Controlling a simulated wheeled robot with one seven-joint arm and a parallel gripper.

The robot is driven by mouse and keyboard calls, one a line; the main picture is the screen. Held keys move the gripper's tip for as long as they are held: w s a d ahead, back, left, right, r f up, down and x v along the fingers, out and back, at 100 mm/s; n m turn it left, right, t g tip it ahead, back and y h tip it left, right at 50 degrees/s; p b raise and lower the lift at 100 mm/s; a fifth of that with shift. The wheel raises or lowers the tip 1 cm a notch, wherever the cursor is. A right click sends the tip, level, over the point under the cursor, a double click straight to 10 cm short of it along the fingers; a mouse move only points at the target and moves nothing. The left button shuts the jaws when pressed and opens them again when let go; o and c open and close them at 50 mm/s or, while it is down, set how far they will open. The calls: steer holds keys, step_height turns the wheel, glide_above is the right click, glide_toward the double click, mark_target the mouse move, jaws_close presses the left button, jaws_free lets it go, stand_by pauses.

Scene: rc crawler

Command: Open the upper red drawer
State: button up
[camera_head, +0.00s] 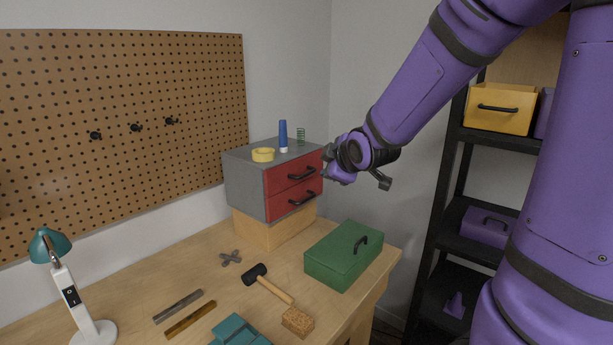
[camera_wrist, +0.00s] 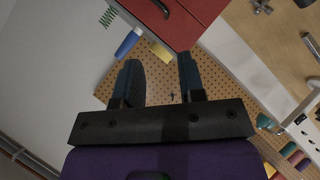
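The grey cabinet (camera_head: 243,187) stands on a wooden block at the back of the workbench. Its upper red drawer (camera_head: 292,174) has a black handle (camera_head: 303,174) and looks closed. The upper red drawer also shows at the top of the wrist view (camera_wrist: 184,30), with a dark handle (camera_wrist: 161,8) at the edge. The lower red drawer (camera_head: 287,204) looks closed too. My gripper (camera_head: 329,166) is beside the right front of the cabinet, close to the upper drawer's handle. In the wrist view its two dark fingers (camera_wrist: 160,80) are apart with nothing between them.
On the cabinet top are a yellow tape roll (camera_head: 263,155), a blue bottle (camera_head: 283,136) and a green spring (camera_head: 301,136). A green box (camera_head: 330,268) sits on the bench below my gripper. A mallet (camera_head: 270,286) lies nearby. A black shelf (camera_head: 484,139) stands at the right.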

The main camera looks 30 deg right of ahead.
mark_target(308, 174)
steer(key=w+d+f+n+t, duration=0.1)
steer(key=w+f+n, duration=0.1)
steer(key=w, duration=0.4)
steer(key=w+d+f+n+t, duration=0.1)
steer(key=w+f+n, duration=0.2)
steer(key=w, duration=0.3)
steer(key=w+d+f+n+t+y, duration=0.1)
steer(key=w+f+n+t, duration=0.1)
steer(key=w+f, duration=0.3)
steer(key=shift+w+d+n, duration=0.25)
steer(key=shift+w+n, duration=0.35)
steer(key=shift+w, duration=0.35)
jaws_close()
